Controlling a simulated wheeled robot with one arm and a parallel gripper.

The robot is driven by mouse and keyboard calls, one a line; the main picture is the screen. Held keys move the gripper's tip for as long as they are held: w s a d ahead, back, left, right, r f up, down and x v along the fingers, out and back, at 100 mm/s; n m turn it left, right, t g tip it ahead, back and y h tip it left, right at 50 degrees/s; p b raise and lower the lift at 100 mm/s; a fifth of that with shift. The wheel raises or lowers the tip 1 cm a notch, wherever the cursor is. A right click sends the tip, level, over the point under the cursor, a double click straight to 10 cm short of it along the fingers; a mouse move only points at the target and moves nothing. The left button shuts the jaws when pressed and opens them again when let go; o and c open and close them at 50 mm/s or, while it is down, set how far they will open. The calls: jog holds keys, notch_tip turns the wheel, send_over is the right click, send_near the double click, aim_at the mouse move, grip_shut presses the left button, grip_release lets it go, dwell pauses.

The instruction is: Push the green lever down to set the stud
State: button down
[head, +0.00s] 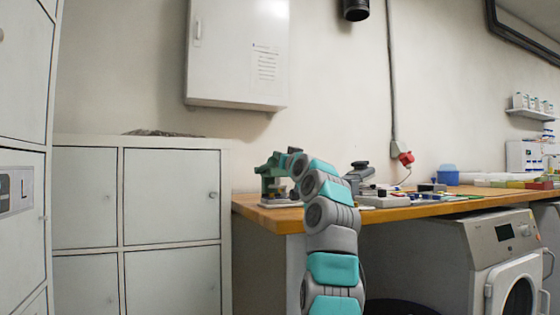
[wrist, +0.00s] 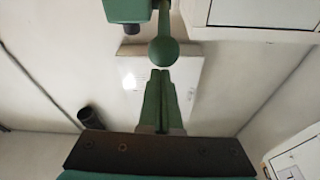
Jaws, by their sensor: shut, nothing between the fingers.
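The green press (head: 268,180) stands on the left end of the wooden bench in the head view, partly hidden by my arm. In the wrist view the green lever (wrist: 163,51) ends in a round ball knob, and part of the green press body (wrist: 127,10) is at its left. My gripper (wrist: 160,74) is shut and empty, with its fingertips just short of the knob in the picture. I cannot tell whether they touch it. In the head view my gripper is hard to make out beside the press. The stud cannot be made out.
The wooden bench (head: 420,209) carries grey tools (head: 360,173), a blue container (head: 448,175) and small parts to the right of the press. A white wall cabinet (head: 237,55) hangs above. Grey lockers (head: 170,195) stand at the left, and a washing machine (head: 490,250) below the bench.

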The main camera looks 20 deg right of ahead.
jog(key=b+v, duration=0.3)
jog(key=v, duration=0.7)
jog(key=shift+s+d+r, duration=0.15)
jog(key=shift+s+d, duration=0.05)
jog(key=shift+s, duration=0.05)
